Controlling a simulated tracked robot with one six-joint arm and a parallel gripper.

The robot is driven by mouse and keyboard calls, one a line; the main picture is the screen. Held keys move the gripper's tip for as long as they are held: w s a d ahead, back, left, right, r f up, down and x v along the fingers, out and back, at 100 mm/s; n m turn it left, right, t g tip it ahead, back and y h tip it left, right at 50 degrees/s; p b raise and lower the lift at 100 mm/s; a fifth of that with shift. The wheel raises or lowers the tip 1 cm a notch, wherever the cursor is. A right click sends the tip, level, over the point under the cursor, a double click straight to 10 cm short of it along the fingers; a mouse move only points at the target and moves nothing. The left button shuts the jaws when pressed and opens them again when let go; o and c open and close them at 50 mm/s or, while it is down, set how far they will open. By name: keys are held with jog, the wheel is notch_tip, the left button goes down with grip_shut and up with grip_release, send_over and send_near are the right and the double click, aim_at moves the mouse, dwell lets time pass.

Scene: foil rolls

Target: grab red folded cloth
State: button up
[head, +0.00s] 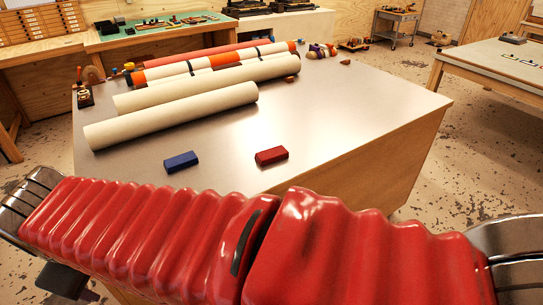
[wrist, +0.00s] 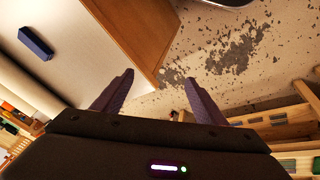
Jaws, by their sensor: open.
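The red folded cloth (head: 271,156) is a small block-like bundle lying on the grey tabletop (head: 330,125), near its front edge, in the head view. A similar blue folded cloth (head: 181,161) lies to its left. The blue one also shows at the upper left of the wrist view (wrist: 35,43); the red one does not show there. My gripper (wrist: 158,88) is open and empty in the wrist view, its two dark fingers spread apart. Beyond the fingers are the table's wooden side and the speckled floor, so it is apart from the red cloth.
Several long rolls, cream (head: 172,115), orange-striped and red, lie across the back left of the table. Small objects (head: 322,50) sit at its far end. My red arm crosses the front of the head view. The tabletop right of the red cloth is clear.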

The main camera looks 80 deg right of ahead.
jog(key=s+d+f+n+g+h, duration=0.1)
jog(key=d+g, duration=0.3)
jog(key=d, duration=1.1)
jog(key=s+d+f+n+g+h, duration=0.2)
jog(key=d+f+n+g+h, duration=0.1)
jog(key=d, duration=1.2)
jog(key=s+d+f+n+g+h, duration=0.1)
jog(key=d+f+n+g+h, duration=0.2)
jog(key=d, duration=1.2)
jog(key=shift+s+n+g, duration=0.15)
jog(key=shift+n+g, duration=0.05)
jog(key=shift+g, duration=0.65)
jog(key=shift+s+n+g, duration=0.1)
jog(key=shift+n+g, duration=0.1)
jog(key=shift+g, duration=0.65)
jog(key=shift+f, duration=0.1)
send_near(264, 155)
jog(key=x, duration=0.3)
jog(key=shift+s+a+f, duration=0.15)
jog(key=shift+s+a, duration=0.1)
jog(key=shift+s+d+f, duration=0.2)
jog(key=shift+s+d, duration=0.05)
jog(key=shift+d, duration=0.05)
jog(key=shift+x, duration=2.65)
jog(key=shift+w+d+r, duration=0.15)
